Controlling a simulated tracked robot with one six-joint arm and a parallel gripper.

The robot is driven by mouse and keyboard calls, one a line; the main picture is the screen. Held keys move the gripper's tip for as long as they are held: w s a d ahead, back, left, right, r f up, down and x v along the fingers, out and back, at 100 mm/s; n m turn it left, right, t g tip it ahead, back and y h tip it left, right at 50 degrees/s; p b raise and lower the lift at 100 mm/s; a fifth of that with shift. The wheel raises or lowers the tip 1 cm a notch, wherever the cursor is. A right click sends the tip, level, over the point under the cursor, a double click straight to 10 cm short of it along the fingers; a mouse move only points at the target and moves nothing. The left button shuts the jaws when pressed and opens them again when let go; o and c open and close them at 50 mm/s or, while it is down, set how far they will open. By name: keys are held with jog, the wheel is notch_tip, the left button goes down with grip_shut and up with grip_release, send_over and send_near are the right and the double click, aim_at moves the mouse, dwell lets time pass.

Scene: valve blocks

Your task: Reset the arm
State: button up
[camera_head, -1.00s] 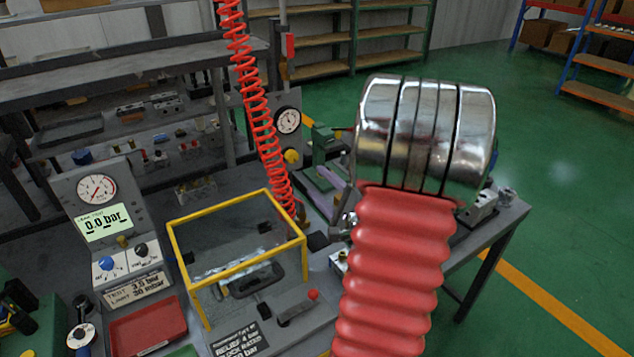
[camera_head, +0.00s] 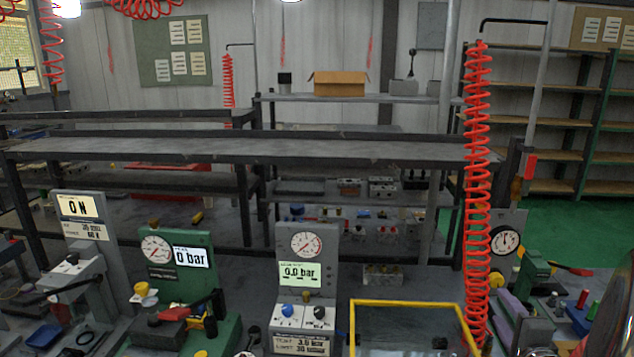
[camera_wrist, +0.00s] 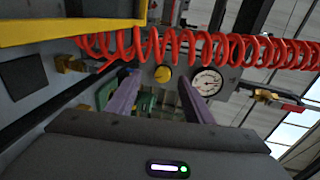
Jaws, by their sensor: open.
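My gripper (camera_wrist: 158,82) shows in the wrist view, its two purple fingers spread apart with no object held between them. Beyond the fingers are a red coiled hose (camera_wrist: 215,48), a round pressure gauge (camera_wrist: 208,80) and a yellow knob (camera_wrist: 162,73).
A yellow frame (camera_head: 405,304) stands at the bench front, also close at upper left in the wrist view (camera_wrist: 60,25). The red coiled hose (camera_head: 477,190) hangs beside it. Gauge panels (camera_head: 308,252) line the bench. A dark shelf (camera_head: 240,150) stands behind.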

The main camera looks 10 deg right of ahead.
jog(key=w+a+r+n+g, duration=0.1)
jog(key=a+n, duration=0.1)
jog(key=w+a+r+n+g, duration=0.1)
jog(key=a, duration=0.2)
jog(key=a+r+n+g, duration=0.1)
jog(key=a+n, duration=0.1)
jog(key=shift+w+a+n, duration=0.15)
jog(key=shift+w+n, duration=0.15)
jog(key=shift+w, duration=0.1)
jog(key=a+n, duration=0.1)
jog(key=a, duration=0.1)
jog(key=s+a+n+g, duration=0.1)
jog(key=a+n, duration=0.1)
jog(key=a, duration=0.1)
jog(key=a+r+n+g, duration=0.1)
jog(key=a, duration=0.2)
jog(key=shift+s+a+r+n+y, duration=0.1)
jog(key=shift+s+a+n+y, duration=0.05)
jog(key=shift+s+n+y, duration=0.15)
jog(key=s+a+n+g+y, duration=0.2)
jog(key=s+a+n, duration=0.4)
jog(key=a, duration=0.5)
jog(key=s+a+n+g+y, duration=0.2)
jog(key=s+a+n, duration=0.3)
jog(key=s+a, duration=0.3)
jog(key=a+y, duration=0.1)
jog(key=a, duration=0.2)
jog(key=shift+s+n+g, duration=0.3)
jog(key=shift+s+n, duration=0.1)
